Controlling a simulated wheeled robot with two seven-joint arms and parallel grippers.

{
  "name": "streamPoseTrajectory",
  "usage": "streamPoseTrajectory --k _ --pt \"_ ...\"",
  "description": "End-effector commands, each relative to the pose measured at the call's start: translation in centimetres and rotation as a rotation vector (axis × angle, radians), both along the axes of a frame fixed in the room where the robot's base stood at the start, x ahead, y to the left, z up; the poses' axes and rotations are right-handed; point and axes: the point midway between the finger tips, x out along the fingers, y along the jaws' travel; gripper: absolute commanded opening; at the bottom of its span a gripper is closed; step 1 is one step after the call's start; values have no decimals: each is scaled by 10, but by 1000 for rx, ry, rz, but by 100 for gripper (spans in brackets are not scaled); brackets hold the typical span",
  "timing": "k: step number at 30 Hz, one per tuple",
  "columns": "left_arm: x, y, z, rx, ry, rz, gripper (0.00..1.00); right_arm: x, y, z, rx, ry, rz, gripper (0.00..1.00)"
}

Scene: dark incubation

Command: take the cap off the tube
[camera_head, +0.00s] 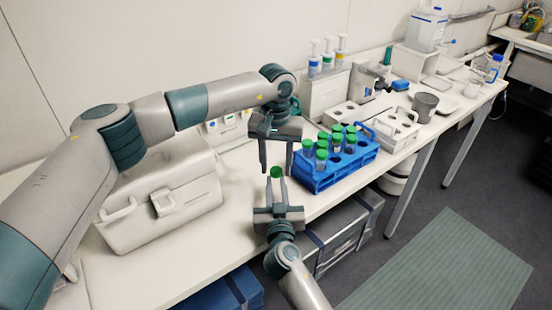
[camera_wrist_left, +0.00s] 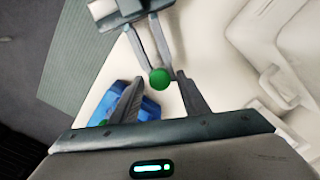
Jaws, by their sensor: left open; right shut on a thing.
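A tube with a green cap (camera_head: 276,172) is held in my right gripper (camera_head: 277,185), whose fingers are shut on it above the bench. The tube body is mostly hidden by the fingers. My left gripper (camera_head: 276,160) is open, pointing down with its fingers over the area of the cap. In the left wrist view the green cap (camera_wrist_left: 159,79) shows near the left gripper's fingertips (camera_wrist_left: 158,82), between them and apart from both. The right gripper's fingers (camera_wrist_left: 152,50) come in from the top there.
A blue rack (camera_head: 340,168) with several green-capped tubes stands just right of the grippers. A white case (camera_head: 165,200) stands at left on the bench. Pipettes, a white rack (camera_head: 392,128) and a grey cup (camera_head: 424,106) stand farther right.

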Motion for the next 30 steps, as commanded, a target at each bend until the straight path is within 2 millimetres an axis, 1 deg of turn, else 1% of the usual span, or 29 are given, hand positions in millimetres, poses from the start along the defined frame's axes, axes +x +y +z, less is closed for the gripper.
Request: streamPoseTrajectory --k 7,8,9,11,12,13,20,23,26,30 --pt "0 0 0 0 0 0 41 0 0 0 0 0 0 0" --pt "0 0 0 0 0 0 37 0 0 0 0 0 0 0" --pt "0 0 0 0 -1 0 27 0 0 0 0 0 0 0" --pt "0 0 0 0 -1 0 13 0 0 0 0 0 0 0" --pt "0 0 0 0 -1 0 3 0 0 0 0 0 0 0" --pt "0 0 0 0 -1 0 0 0 0 0 0 0 0 0" --pt "0 0 0 0 -1 9 0 0 0 0 0 0 0 0" --pt "0 0 0 0 -1 59 0 0 0 0 0 0 0 0" --pt "0 0 0 0 -1 161 0 0 0 0 0 0 0 0" --pt "0 0 0 0 -1 369 0 0 0 0 0 0 0 0"
